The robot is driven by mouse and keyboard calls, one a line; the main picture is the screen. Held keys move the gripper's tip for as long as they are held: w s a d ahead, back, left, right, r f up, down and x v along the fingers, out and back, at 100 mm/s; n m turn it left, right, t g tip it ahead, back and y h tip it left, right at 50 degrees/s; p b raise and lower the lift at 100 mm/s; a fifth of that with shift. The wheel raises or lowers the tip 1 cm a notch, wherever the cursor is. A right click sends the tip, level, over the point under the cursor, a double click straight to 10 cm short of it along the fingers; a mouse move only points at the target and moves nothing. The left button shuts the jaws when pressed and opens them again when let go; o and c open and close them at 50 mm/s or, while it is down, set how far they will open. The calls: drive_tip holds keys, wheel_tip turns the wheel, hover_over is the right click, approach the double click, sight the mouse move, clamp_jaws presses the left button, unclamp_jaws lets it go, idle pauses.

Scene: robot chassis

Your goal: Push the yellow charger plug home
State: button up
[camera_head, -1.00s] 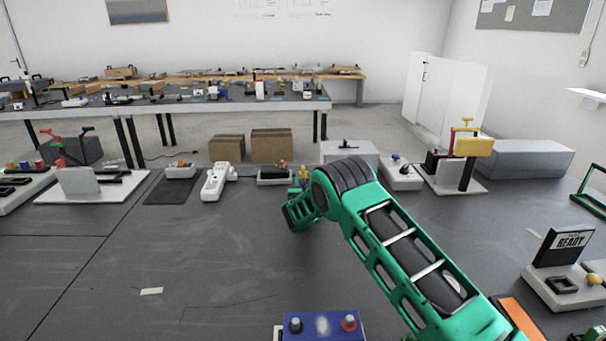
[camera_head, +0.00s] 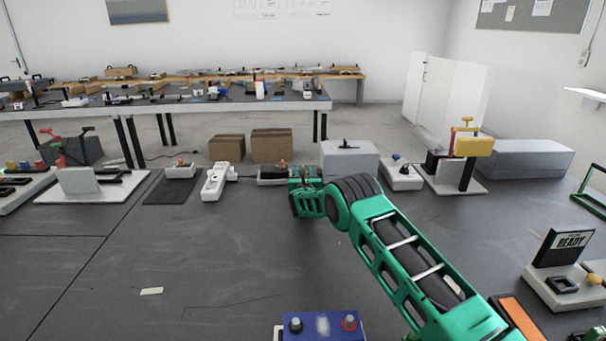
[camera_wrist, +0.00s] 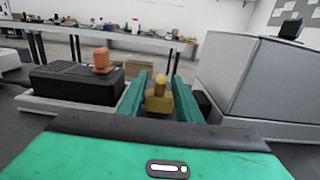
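The yellow charger plug (camera_wrist: 158,99) stands upright between my gripper's two green fingers in the wrist view. It has a wider lower part and a narrow knob on top. My gripper (camera_wrist: 160,82) reaches around it from the near side, one finger on each side. The fingers look very close to the plug, but I cannot tell whether they press on it. The plug's foot and any socket under it are hidden. In the head view my gripper (camera_head: 304,188) is low at the far edge of the dark surface and mostly hides the plug.
A black unit with an orange knob (camera_wrist: 76,84) on a pale base stands close left of my gripper. A large grey box (camera_wrist: 252,80) stands close right. A white power strip (camera_head: 215,181) lies farther left.

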clamp_jaws()
drive_tip(key=shift+f, duration=0.1)
